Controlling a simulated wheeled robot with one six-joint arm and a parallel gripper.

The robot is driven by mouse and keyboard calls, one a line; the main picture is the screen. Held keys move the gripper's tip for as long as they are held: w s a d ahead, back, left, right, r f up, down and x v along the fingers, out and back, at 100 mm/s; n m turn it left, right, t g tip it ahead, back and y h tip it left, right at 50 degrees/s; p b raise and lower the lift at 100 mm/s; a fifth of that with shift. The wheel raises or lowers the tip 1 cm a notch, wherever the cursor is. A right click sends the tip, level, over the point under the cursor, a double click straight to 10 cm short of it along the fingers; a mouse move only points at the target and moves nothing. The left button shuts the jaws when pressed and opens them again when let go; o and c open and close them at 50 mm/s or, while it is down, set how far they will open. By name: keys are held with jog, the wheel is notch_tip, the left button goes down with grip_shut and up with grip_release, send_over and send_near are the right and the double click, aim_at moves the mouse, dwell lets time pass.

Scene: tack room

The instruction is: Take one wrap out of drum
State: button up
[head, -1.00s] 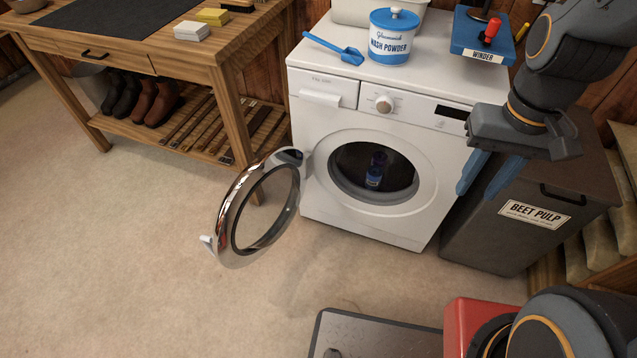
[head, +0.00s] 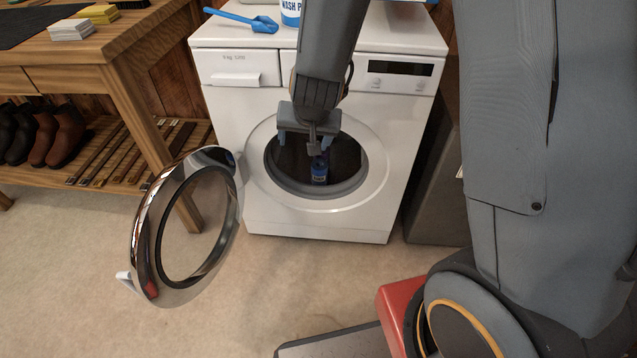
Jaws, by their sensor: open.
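The white washing machine (head: 300,218) stands ahead with its round chrome-rimmed door (head: 146,215) swung open to the left. Inside the dark drum (head: 346,160) I see a small blue wrap (head: 319,172) with a pale label. My gripper (head: 309,146) is open at the upper part of the drum opening, its fingers spread just above and in front of the wrap. I cannot tell how far the fingers reach inside. My wrist and arm hide the machine's upper middle, including the dial.
A wooden bench (head: 120,50) with boots (head: 62,138) on its lower shelf stands at the left. A blue scoop (head: 243,18) and a partly seen wash powder tub (head: 290,12) are on the machine top. A dark bin (head: 433,205) stands at the right.

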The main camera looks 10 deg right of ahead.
jog(key=w+f+m+t+h+b, duration=0.1)
jog(key=w+f+t+h+b, duration=0.1)
jog(key=w+f+b, duration=0.5)
jog(key=w+f+m+t+h+b, duration=0.1)
jog(key=w+f+b, duration=0.3)
jog(key=f, duration=0.6)
jog(key=m+t+h+b, duration=0.2)
jog(key=h+b, duration=0.2)
jog(key=b, duration=0.4)
send_near(316, 170)
jog(key=shift+s+a+r, duration=0.1)
jog(key=shift+a, duration=0.3)
jog(key=shift+d+f+h+b, duration=0.25)
jog(key=shift+f+h+b, duration=0.15)
jog(key=shift+f+h, duration=0.1)
jog(key=b+x, duration=0.3)
jog(key=x, duration=0.3)
jog(key=shift+d, duration=0.1)
jog(key=shift+b+x, duration=1.85)
jog(key=shift+x, duration=1)
jog(key=shift+a+r, duration=0.15)
jog(key=shift+a, duration=0.1)
jog(key=c, duration=1.2)
jog(key=shift+r, duration=0.1)
